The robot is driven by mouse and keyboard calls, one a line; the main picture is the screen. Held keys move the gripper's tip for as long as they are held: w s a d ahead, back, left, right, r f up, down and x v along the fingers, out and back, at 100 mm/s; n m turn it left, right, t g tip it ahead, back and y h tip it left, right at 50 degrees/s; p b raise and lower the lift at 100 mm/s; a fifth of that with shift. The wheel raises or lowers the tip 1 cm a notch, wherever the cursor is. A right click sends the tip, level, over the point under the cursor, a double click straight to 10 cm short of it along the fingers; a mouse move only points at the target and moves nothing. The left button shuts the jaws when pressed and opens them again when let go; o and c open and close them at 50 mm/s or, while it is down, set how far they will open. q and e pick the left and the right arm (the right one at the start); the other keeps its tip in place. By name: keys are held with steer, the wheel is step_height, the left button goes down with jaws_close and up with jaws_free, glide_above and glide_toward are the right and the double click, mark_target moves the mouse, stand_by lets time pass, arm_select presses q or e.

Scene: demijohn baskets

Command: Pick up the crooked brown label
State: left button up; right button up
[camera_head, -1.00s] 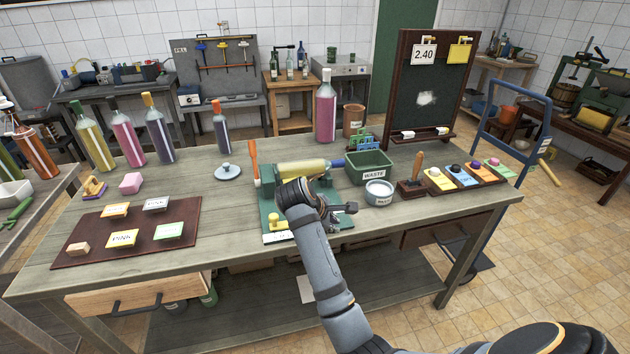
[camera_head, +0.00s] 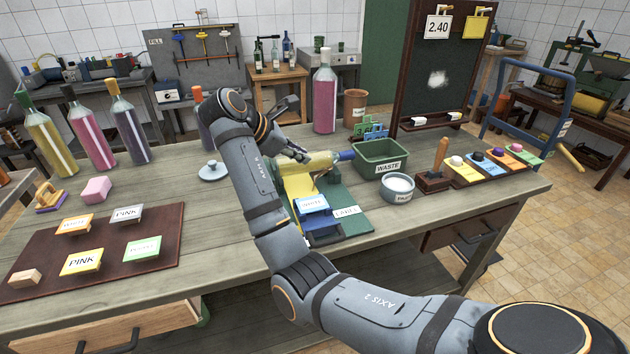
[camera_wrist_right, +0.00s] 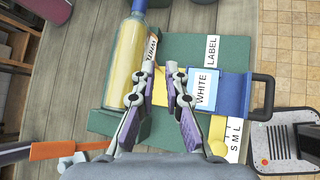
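A yellow bottle with a blue cap lies on its side in the green cradle (camera_head: 330,189); the bottle (camera_wrist_right: 130,62) also shows in the right wrist view. A small brown-orange label (camera_wrist_right: 152,45) with dark lettering sits tilted at the bottle's side, just beyond my fingertips. I cannot make it out in the head view. My right gripper (camera_wrist_right: 163,68) is open, with a narrow empty gap between its fingers; in the head view the gripper (camera_head: 299,154) hangs over the bottle. My left gripper is not in view.
A blue plate bearing a WHITE label (camera_wrist_right: 203,88) lies beside the bottle. The green WASTE bin (camera_head: 381,157) and a round paste tub (camera_head: 397,187) stand to the right. A brown mat (camera_head: 150,225) with several label blocks lies left. Upright bottles stand behind.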

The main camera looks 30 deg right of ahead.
mark_target(324, 171)
steer(key=x, duration=0.8)
steer(key=w+x, duration=0.1)
steer(key=x, duration=0.3)
steer(key=shift+a+f+b, duration=0.2)
steer(key=shift+a+b, duration=0.15)
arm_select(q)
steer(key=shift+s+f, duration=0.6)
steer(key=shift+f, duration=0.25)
arm_select(e)
steer(key=shift+s+a+r, duration=0.1)
steer(key=shift+a, duration=0.05)
steer(key=shift+c, duration=0.2)
jaws_close()
